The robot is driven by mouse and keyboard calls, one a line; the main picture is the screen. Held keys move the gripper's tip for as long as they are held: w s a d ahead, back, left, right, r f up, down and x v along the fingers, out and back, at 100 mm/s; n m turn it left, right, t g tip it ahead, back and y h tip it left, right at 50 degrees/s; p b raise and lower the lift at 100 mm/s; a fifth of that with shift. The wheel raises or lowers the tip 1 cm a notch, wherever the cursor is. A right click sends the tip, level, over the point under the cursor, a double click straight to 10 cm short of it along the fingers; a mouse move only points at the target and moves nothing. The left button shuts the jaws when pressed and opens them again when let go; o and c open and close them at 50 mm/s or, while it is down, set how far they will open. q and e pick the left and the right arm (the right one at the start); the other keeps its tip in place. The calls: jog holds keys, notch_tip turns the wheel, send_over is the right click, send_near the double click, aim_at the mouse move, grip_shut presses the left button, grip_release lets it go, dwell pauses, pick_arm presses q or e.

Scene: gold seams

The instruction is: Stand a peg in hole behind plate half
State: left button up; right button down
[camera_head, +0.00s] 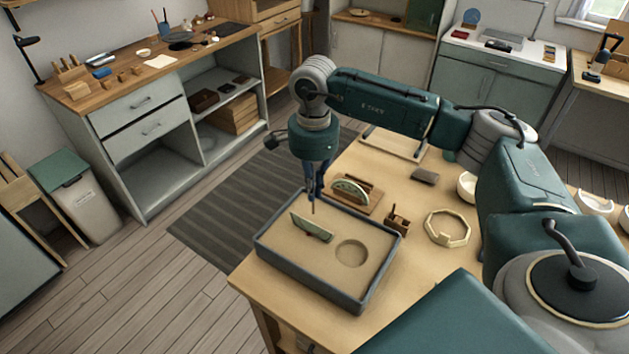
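A pale green plate half (313,227) stands on edge in the sand of a grey-rimmed tray (312,285). My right gripper (313,196) points down just behind it, over the tray's back part. Its fingers are close together, and a thin brown peg (313,208) sticks out below them. The peg's lower end is close behind the plate half; I cannot tell whether it is in a hole. Another plate half (351,191) stands in a wooden holder (369,205) behind the tray. A small wooden block with pegs (397,222) sits right of the tray. My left gripper is out of view.
The sand has a round hollow (351,253) at right. An octagonal pale ring (447,227), a dark grey block (425,176) and white cups (467,187) lie on the table (415,255). My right arm spans the table's back and right. The floor at left is open.

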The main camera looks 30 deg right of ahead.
jog(key=shift+w+d+f, duration=0.1)
jog(key=shift+d+f, duration=0.05)
jog(key=shift+f, duration=0.15)
jog(key=shift+f+b, duration=0.65)
jog(key=shift+f, duration=0.45)
jog(key=shift+f+b, duration=0.5)
jog(key=shift+f, duration=0.4)
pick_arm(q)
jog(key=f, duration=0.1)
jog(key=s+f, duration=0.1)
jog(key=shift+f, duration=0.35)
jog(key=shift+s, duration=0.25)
